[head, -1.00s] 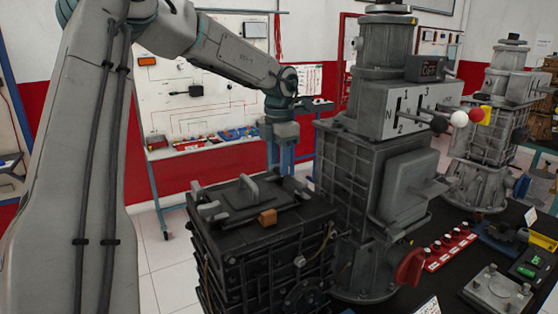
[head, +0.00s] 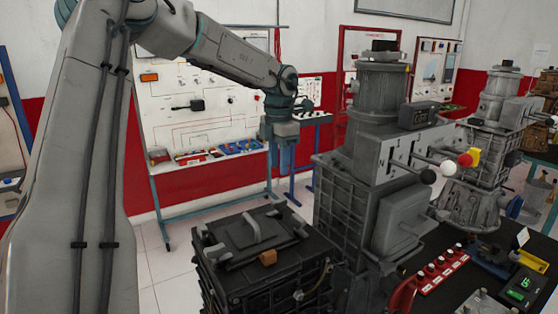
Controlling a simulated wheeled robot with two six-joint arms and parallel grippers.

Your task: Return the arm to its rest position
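My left arm (head: 240,55) comes in from the left and reaches across the upper middle of the head view. My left gripper (head: 283,157) hangs downward at its end, with blue fingers. It appears empty, in front of the far wall and a blue-legged bench. I cannot tell how far apart its fingers are. It is left of the grey engine trainer and appears above the black box (head: 235,292), touching neither. My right gripper is not in view.
The grey trainer (head: 345,205) with shift levers stands right of the gripper. A second trainer (head: 485,145) stands farther right. A red strip with knobs (head: 440,268) and a green-display device (head: 522,290) lie on the dark table at lower right. Floor shows at left.

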